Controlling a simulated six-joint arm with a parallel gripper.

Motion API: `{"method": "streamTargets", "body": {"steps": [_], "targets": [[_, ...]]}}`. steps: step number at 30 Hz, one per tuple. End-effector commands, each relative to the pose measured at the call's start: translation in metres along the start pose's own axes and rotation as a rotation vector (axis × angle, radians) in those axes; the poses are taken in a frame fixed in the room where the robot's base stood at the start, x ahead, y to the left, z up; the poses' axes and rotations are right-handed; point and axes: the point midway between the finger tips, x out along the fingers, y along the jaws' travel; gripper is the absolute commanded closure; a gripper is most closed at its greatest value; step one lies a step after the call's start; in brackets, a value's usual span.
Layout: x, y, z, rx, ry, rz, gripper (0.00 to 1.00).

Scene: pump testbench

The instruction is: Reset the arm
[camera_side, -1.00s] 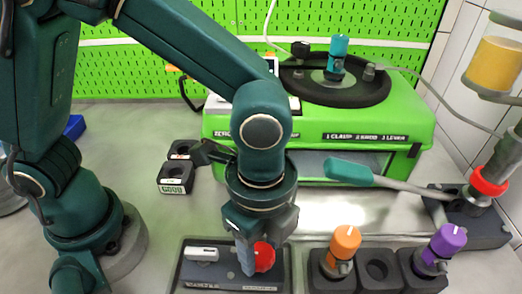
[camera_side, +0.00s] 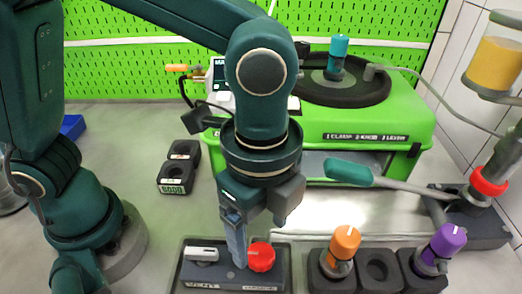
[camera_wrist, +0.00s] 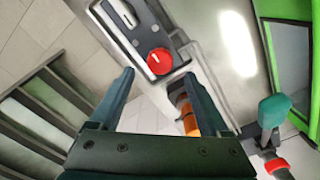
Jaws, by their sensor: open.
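My gripper (camera_side: 252,232) is open and empty. In the side view it hangs pointing down over the dark control box (camera_side: 226,274), with a blue finger just left of the red knob (camera_side: 262,257). A white lever switch (camera_side: 201,254) sits on the left of the same box. In the wrist view the two fingers of my gripper (camera_wrist: 158,85) stand apart. The red knob (camera_wrist: 160,61) shows beyond the fingertips, with clear space around it. I cannot tell from these views whether a finger touches the knob.
Right of the box stand an orange-capped part (camera_side: 344,243) and a purple-capped part (camera_side: 447,241) in dark holders. The green machine (camera_side: 320,155) stands behind. A teal-handled lever (camera_side: 348,172) reaches across in front of it. A dark block labelled GOOD (camera_side: 174,180) lies at left.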

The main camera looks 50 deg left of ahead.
Motion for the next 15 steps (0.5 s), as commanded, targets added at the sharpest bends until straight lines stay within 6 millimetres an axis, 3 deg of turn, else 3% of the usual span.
{"method": "streamTargets", "body": {"steps": [11,15], "targets": [[-0.006,0.000,0.000,-0.001,0.000,0.000,0.20],[-0.018,-0.015,0.008,-0.059,0.033,-0.031,0.20]]}}
